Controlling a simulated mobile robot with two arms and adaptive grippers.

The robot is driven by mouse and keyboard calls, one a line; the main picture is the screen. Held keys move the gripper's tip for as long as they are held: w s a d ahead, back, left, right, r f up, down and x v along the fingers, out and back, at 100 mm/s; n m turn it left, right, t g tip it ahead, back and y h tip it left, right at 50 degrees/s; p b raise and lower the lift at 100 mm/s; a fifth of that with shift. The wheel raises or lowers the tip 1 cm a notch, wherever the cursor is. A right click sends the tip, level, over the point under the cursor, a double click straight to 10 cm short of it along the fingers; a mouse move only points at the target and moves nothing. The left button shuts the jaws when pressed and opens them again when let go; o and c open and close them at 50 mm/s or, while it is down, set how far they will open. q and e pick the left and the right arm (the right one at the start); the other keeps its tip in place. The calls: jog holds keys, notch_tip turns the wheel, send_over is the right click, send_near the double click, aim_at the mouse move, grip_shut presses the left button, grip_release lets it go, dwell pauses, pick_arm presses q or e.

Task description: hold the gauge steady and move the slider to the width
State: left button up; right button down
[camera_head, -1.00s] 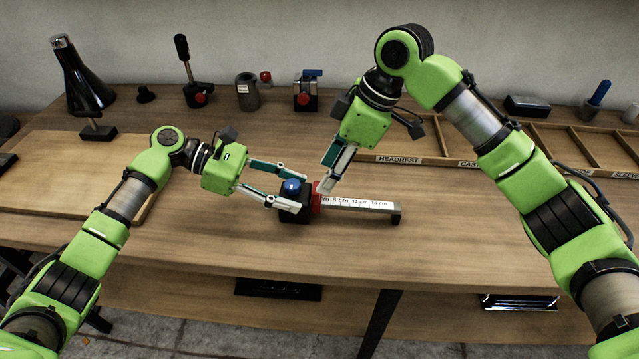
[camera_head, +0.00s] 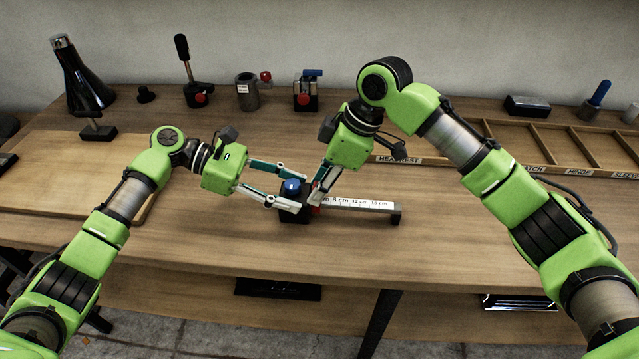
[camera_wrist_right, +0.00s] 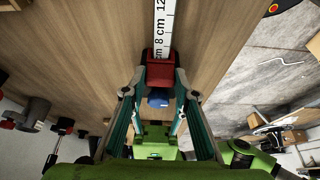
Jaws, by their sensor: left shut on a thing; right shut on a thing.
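The gauge (camera_head: 360,205) lies on the bench, a white scale bar marked in cm with a black block and a blue knob (camera_head: 292,186) at its left end. My right gripper (camera_head: 318,196) is shut on the red slider (camera_wrist_right: 160,72), close to the block. In the head view its fingers hide most of the slider. In the right wrist view the slider sits between the fingertips, with the "8 cm" mark showing just beyond it. The exact reading is hidden.
A wooden compartment tray (camera_head: 440,163) with labels stands at the right. A black cone (camera_head: 80,80), a lever stand (camera_head: 190,75), a grey cylinder (camera_head: 247,92) and a small blue-handled clamp (camera_head: 307,90) line the back. The bench in front of the gauge is clear.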

pick_arm(q)
jog(key=shift+r, duration=0.1)
pick_arm(e)
jog(key=d, duration=0.8)
jog(key=shift+d, duration=0.15)
pick_arm(q)
jog(key=shift+a, duration=0.1)
pick_arm(e)
jog(key=c, duration=1.6)
grip_release()
jog(key=v, duration=1.2)
pick_arm(q)
jog(key=o, duration=1.6)
